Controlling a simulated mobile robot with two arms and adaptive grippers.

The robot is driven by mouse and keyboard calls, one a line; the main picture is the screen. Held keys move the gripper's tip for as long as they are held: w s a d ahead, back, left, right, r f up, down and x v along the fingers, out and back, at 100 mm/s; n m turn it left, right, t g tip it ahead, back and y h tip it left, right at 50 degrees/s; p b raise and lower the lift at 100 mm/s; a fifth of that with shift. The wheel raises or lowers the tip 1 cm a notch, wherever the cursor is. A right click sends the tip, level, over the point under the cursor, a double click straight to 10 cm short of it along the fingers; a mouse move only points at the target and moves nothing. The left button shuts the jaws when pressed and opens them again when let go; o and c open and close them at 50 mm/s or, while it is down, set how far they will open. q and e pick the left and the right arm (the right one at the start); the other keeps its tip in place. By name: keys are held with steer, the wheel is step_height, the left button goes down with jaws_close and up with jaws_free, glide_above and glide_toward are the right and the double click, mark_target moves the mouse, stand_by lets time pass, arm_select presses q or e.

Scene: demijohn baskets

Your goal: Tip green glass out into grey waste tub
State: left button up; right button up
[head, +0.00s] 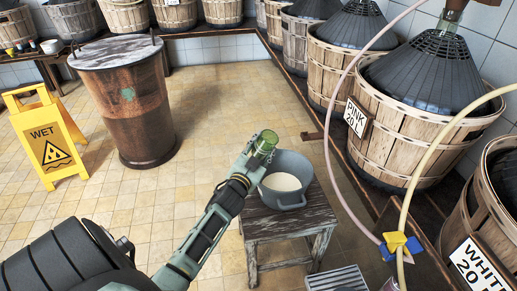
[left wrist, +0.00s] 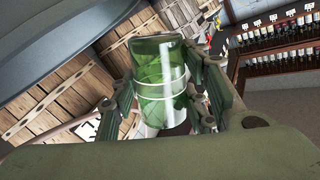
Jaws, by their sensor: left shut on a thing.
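The green glass (head: 267,139) is held up at the left rim side of the grey waste tub (head: 302,192), as seen in the head view. It also shows between my fingers in the left wrist view (left wrist: 160,80). My left gripper (head: 257,154) is shut on the glass. Whether liquid is in the glass, and its exact tilt, I cannot tell. The tub sits on a weathered wooden stool (head: 290,222) and has something pale cream inside. The gripper covers part of the tub's left side. My right gripper is not in view.
A yellow wet-floor sign (head: 45,140) and a rusty drum (head: 130,110) stand at left on the tiled floor. Demijohn baskets (head: 405,130) line the right side. A pink hose (head: 331,130) and a yellowish hose (head: 425,160) hang right of the tub. A slatted crate (head: 336,280) is in front.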

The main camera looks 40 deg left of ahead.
arm_select(q)
steer(key=n, duration=0.1)
steer(key=d+n+p, duration=0.1)
steer(key=n, duration=0.1)
steer(key=shift+w, duration=0.15)
steer(key=shift+d+f+n, duration=0.15)
steer(key=shift+n, duration=0.35)
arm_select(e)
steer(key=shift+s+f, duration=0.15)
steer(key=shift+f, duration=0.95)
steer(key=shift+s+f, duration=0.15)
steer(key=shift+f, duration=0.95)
arm_select(q)
steer(key=shift+w+d+n, duration=0.1)
steer(key=shift+d+n, duration=0.15)
steer(key=shift+n, duration=0.35)
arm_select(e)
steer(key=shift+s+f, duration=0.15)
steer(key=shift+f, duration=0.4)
arm_select(q)
steer(key=shift+p, duration=0.35)
